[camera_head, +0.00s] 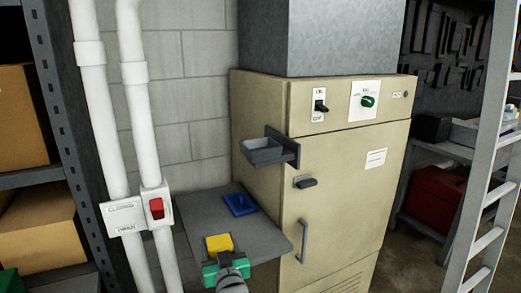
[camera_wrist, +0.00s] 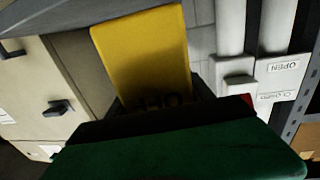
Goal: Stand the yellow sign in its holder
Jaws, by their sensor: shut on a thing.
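The yellow sign (camera_head: 218,243) is at the front of the grey shelf in the head view. My green gripper (camera_head: 226,268) is shut on its near edge. In the wrist view the sign (camera_wrist: 145,55) sticks out beyond the dark finger pads of my gripper (camera_wrist: 175,118), with dark lettering partly hidden by them. I cannot tell whether the sign touches the shelf. A grey open-topped box (camera_head: 266,152) on the cabinet's side may be the holder; it looks empty. It is above and to the right of my gripper.
A blue item (camera_head: 240,204) lies on the shelf (camera_head: 205,212) beside the beige cabinet (camera_head: 335,190). White pipes (camera_head: 135,90) with a red switch (camera_head: 156,208) stand on the left. A ladder (camera_head: 485,190) stands on the right. The space above the shelf is clear.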

